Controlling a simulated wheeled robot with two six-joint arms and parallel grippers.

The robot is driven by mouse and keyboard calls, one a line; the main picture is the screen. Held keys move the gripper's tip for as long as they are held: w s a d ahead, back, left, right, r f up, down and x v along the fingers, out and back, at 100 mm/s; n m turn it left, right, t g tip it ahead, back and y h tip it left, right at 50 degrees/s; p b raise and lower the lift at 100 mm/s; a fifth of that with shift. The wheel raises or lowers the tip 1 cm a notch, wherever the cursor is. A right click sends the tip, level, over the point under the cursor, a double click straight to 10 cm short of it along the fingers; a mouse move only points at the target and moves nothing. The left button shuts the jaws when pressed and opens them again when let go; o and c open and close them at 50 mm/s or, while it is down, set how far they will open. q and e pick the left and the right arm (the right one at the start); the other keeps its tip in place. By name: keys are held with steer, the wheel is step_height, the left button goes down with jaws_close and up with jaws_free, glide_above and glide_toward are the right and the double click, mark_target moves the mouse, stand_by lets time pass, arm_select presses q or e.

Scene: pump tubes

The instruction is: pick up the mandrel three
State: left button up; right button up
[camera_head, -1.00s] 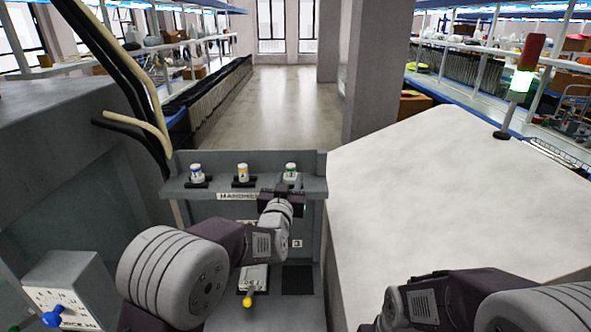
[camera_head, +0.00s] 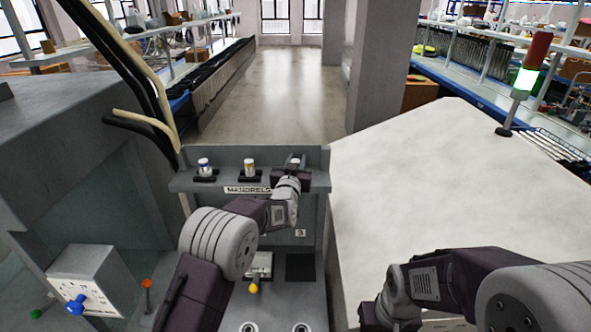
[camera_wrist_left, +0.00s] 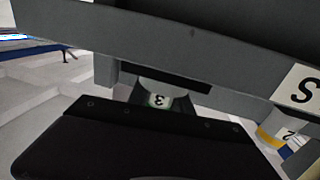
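Mandrel three (camera_head: 295,161) is the rightmost of three small white mandrels on the grey rack shelf (camera_head: 222,182); my left gripper covers most of it in the head view. In the left wrist view it is a pale piece marked "3" (camera_wrist_left: 158,100), close in front of the dark gripper body. Mandrel one (camera_head: 203,165) and mandrel two (camera_head: 250,167) stand upright to the left. Mandrel two also shows in the wrist view (camera_wrist_left: 272,137). My right gripper is out of view.
The shelf carries a "MANDRELS" label (camera_head: 248,190). Below are a yellow-knobbed lever (camera_head: 254,287) and a control box with a blue knob (camera_head: 88,276). A broad pale worktop (camera_head: 450,190) with a signal light (camera_head: 526,78) lies right. The space above the shelf is clear.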

arm_select(q)
jaws_close()
steer(key=shift+r, duration=0.15)
stand_by(1.1)
steer(key=shift+r, duration=0.15)
step_height(320, 180, up, 10)
steer(key=b, duration=0.1)
steer(key=shift+f, duration=0.2)
